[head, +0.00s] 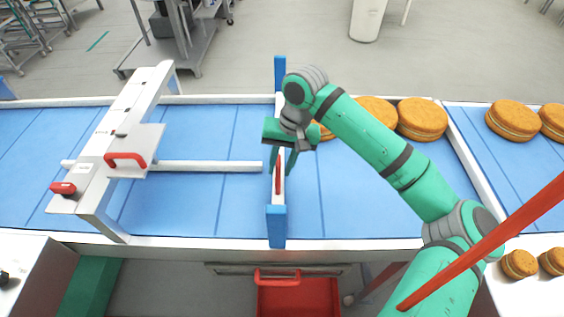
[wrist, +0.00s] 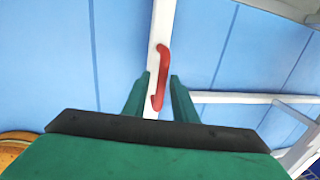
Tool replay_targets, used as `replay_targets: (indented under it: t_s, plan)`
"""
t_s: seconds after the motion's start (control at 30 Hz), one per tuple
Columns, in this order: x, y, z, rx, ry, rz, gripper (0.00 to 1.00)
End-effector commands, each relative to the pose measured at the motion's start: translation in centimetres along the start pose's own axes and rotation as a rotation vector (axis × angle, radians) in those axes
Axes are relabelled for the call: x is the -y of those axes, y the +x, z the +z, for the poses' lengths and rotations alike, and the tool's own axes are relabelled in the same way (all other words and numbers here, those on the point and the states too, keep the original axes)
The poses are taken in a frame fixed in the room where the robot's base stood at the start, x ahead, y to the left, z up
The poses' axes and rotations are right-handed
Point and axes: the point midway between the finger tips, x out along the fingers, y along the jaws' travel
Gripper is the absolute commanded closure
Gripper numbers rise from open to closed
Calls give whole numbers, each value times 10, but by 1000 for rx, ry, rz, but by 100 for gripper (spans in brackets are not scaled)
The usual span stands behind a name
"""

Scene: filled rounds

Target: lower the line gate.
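The line gate (head: 279,205) is a narrow white board crossing the blue belt between two blue posts. Its red handle (head: 278,184) sits on top of the board, and the handle also shows in the wrist view (wrist: 161,78). My gripper (head: 281,170) is above the gate, pointing down. In the wrist view its two green fingers (wrist: 160,80) are apart, one on each side of the red handle, with gaps visible between. It is open and holds nothing. How high the gate stands above the belt is hard to tell.
Several filled rounds (head: 422,119) lie on the belt right of the gate, partly behind my arm. A white frame (head: 108,140) with a red handle (head: 125,160) spans the belt at left. A white rail (head: 210,166) runs toward the gate. A red bin (head: 300,298) is below the front edge.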

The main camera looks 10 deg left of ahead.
Motion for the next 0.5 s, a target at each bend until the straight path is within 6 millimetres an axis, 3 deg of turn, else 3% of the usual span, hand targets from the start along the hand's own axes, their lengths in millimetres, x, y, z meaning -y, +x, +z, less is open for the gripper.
replay_targets:
  t_s: [0.33,0.5]
  plan:
    - [1,-5,-1,-5,-1,-4,69]
    - [1,-22,-1,-6,-1,-4,69]
